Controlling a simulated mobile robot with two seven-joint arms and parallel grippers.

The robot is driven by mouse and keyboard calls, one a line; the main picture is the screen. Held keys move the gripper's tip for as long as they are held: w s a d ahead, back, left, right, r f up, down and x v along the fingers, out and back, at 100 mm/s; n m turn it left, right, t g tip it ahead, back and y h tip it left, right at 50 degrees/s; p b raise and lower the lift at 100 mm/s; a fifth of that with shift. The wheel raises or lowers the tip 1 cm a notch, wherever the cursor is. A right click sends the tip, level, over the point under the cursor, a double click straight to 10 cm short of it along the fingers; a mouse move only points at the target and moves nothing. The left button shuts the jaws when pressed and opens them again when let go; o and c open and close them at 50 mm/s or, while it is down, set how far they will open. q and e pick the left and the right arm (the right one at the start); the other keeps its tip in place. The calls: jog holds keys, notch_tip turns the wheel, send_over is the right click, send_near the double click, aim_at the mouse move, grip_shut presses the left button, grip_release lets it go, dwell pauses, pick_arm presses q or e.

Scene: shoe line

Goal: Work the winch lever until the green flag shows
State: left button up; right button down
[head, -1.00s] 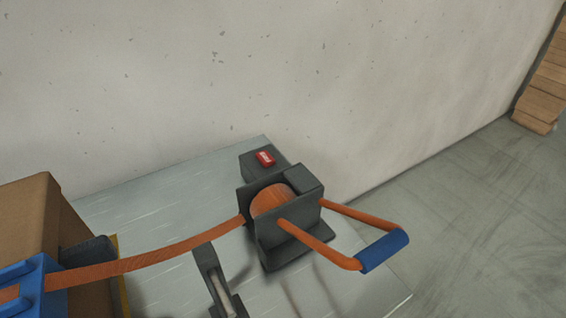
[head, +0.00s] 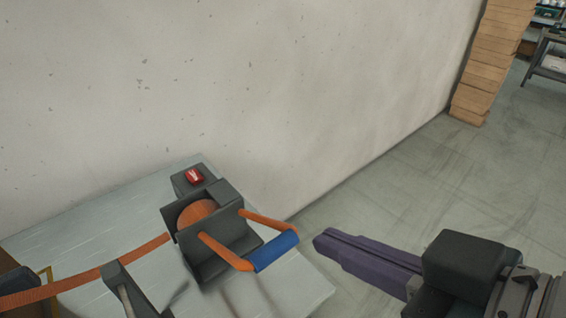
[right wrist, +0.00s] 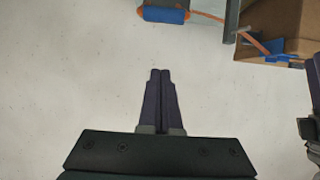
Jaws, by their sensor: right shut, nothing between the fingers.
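The winch (head: 215,235) is a dark housing with an orange strap wound on its drum, near the right end of a grey metal table. Its lever (head: 262,220) is an orange U-shaped bar with a blue grip (head: 276,252), sticking out to the right. A small red flag (head: 194,175) shows on the dark block behind the winch; no green is seen. My right gripper (head: 322,240) has purple fingers, shut and empty, right of the blue grip and apart from it. The right wrist view shows the closed fingers (right wrist: 160,75) and the blue grip (right wrist: 165,15) beyond them.
The orange strap (head: 100,275) runs left across the grey table (head: 80,220). A dark bracket with a slim bar (head: 122,285) stands beside the strap. A concrete wall (head: 230,90) rises behind. Floor right of the table is clear up to a wooden stack (head: 487,65).

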jog(key=shift+a, duration=0.1)
jog(key=b, duration=0.1)
send_over(283, 245)
jog(key=s, duration=0.1)
jog(key=f, duration=0.4)
jog(key=shift+a+f, duration=0.15)
jog(key=shift+a, duration=0.15)
jog(key=shift+s+d+f+b, duration=0.1)
jog(key=shift+s+f+b, duration=0.1)
jog(key=shift+f, duration=0.8)
jog(key=shift+s+d+f+b, duration=0.1)
jog(key=shift+f+b, duration=0.05)
jog(key=shift+f, duration=0.8)
jog(key=shift+f, duration=0.15)
